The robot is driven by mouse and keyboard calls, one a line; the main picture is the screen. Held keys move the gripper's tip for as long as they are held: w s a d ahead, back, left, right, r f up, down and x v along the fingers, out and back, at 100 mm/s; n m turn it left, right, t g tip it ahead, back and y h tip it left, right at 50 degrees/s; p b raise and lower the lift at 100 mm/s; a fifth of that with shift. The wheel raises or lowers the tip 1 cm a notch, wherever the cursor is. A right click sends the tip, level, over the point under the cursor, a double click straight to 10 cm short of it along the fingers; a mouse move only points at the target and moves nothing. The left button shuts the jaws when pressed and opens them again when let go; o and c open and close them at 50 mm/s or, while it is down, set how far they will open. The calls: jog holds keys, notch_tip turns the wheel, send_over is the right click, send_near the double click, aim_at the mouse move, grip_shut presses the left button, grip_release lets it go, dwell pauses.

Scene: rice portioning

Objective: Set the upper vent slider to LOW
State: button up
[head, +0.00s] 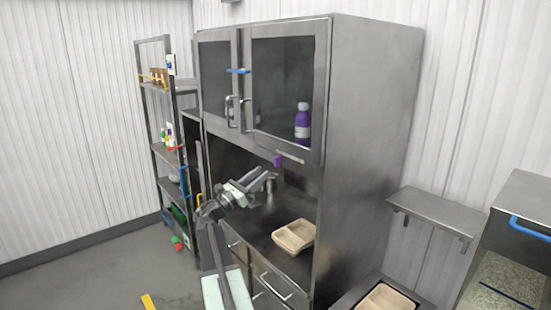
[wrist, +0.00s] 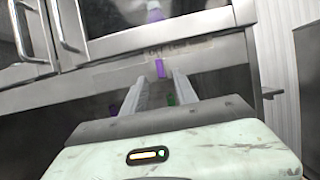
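The upper vent slider is a small purple knob (head: 277,161) on the steel rail below the cabinet doors, at the left end of a pale label strip (head: 291,157). My gripper (head: 268,177) is a little below the knob in the head view. In the wrist view its two fingers (wrist: 162,82) are apart with nothing between them, pointing at the knob. I cannot tell whether they touch it.
Above the rail are glass cabinet doors with bar handles (head: 246,115) and a purple bottle (head: 303,125) behind the glass. A beige tray (head: 309,229) and a metal container (head: 271,182) stand on the counter below. A shelf rack (head: 154,146) is at the left.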

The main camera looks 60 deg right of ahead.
aim_at(277, 161)
jog(key=p+x, duration=0.3)
jog(key=x, duration=0.4)
jog(key=shift+d, duration=0.3)
jog(key=shift+s, duration=0.1)
grip_shut()
dwell(0.9)
